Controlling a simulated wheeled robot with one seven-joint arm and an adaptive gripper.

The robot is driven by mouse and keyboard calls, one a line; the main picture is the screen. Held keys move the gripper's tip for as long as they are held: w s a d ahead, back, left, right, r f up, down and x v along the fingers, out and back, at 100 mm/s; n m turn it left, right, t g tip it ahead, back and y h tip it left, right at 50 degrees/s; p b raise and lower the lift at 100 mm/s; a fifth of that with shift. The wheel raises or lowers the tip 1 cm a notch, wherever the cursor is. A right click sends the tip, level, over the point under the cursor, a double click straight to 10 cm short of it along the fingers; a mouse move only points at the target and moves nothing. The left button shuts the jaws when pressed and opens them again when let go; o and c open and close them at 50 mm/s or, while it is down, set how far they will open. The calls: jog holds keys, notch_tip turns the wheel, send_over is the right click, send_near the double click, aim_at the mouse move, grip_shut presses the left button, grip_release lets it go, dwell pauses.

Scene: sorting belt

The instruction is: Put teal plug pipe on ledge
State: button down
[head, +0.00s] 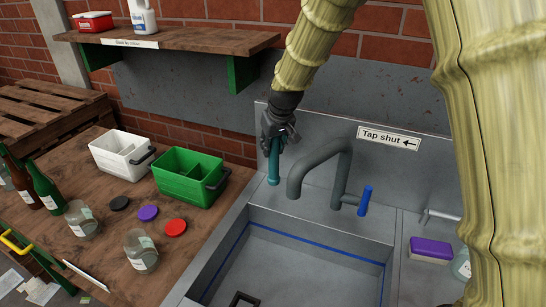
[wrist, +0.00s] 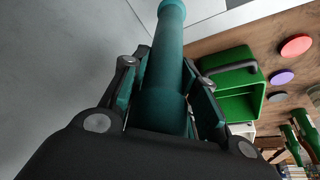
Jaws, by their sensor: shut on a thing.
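The teal plug pipe (head: 274,163) hangs roughly upright from my gripper (head: 277,135) at the back left of the sink, left of the grey tap. My gripper is shut on its upper part. In the wrist view the pipe (wrist: 165,75) runs between both fingers, with its rounded end pointing away. The sink's back ledge (head: 300,207) is a flat grey strip below the tap. The pipe's lower end is close above or at this ledge; I cannot tell whether it touches.
The grey tap (head: 320,155) with a blue lever (head: 365,201) stands just right of the pipe. The sink basin (head: 300,265) is in front. A green caddy (head: 187,178), a white caddy (head: 122,152), bottles and jars stand left. A purple sponge (head: 431,248) lies right.

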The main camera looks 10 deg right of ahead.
aim_at(276, 139)
jog(key=shift+f+p, duration=0.35)
jog(key=shift+f, duration=1.65)
jog(key=shift+r, duration=0.1)
jog(key=c, duration=1.1)
grip_release()
jog(key=shift+b+v, duration=0.9)
jog(key=shift+v, duration=5.1)
